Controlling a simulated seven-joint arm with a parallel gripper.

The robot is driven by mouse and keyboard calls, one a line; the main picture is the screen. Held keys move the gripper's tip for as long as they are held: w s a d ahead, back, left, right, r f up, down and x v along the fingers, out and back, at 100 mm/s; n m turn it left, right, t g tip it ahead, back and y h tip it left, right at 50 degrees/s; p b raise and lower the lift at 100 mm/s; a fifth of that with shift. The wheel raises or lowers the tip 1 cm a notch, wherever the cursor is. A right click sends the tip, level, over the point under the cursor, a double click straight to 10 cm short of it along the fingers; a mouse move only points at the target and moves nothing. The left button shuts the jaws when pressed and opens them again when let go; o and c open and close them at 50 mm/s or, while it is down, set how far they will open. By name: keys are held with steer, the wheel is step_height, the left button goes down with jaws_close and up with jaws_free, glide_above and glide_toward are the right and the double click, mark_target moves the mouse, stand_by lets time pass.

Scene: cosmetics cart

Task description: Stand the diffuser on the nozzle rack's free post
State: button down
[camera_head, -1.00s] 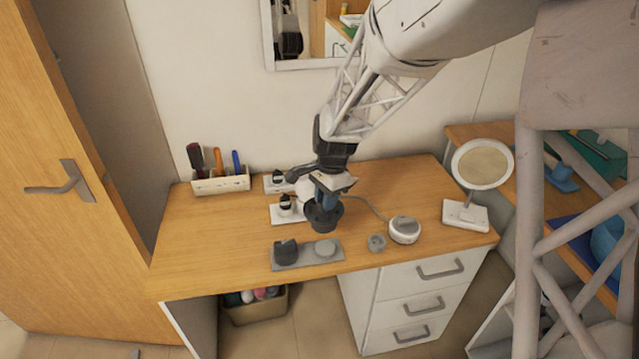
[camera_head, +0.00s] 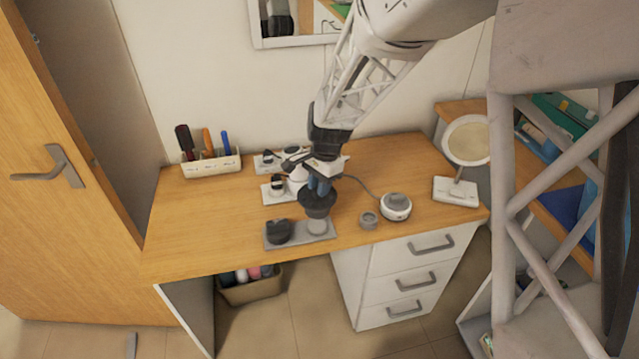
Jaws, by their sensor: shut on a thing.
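The diffuser (camera_head: 317,204) is a dark, round, bowl-like piece. My gripper (camera_head: 318,187), with blue fingers, is shut on it from above. The nozzle rack (camera_head: 299,237) is a grey plate near the desk's front edge. A dark nozzle (camera_head: 278,232) stands on its left part. The rack's free post (camera_head: 317,227), light grey, is on the right part, directly below the diffuser in this view. The diffuser hides the post's top, so I cannot tell whether they touch.
White trays with dark and white items (camera_head: 277,187) stand behind the rack. A tool holder (camera_head: 211,165) is at back left. The desk's left front is clear.

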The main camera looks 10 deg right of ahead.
mark_target(320, 205)
steer(key=shift+f, duration=2.6)
steer(key=shift+f, duration=1.4)
steer(key=c, duration=0.9)
jaws_free()
steer(key=shift+o, duration=0.2)
steer(key=shift+r, duration=0.15)
steer(key=shift+w+d+r, duration=0.1)
steer(key=shift+d+r, duration=0.1)
steer(key=shift+r, duration=1.05)
steer(key=shift+w+d+r, duration=0.15)
steer(key=shift+d+r, duration=0.05)
steer(key=shift+r, duration=1.05)
steer(key=shift+w+d+r, duration=0.1)
steer(key=shift+d+r, duration=0.1)
steer(key=shift+r, duration=1.05)
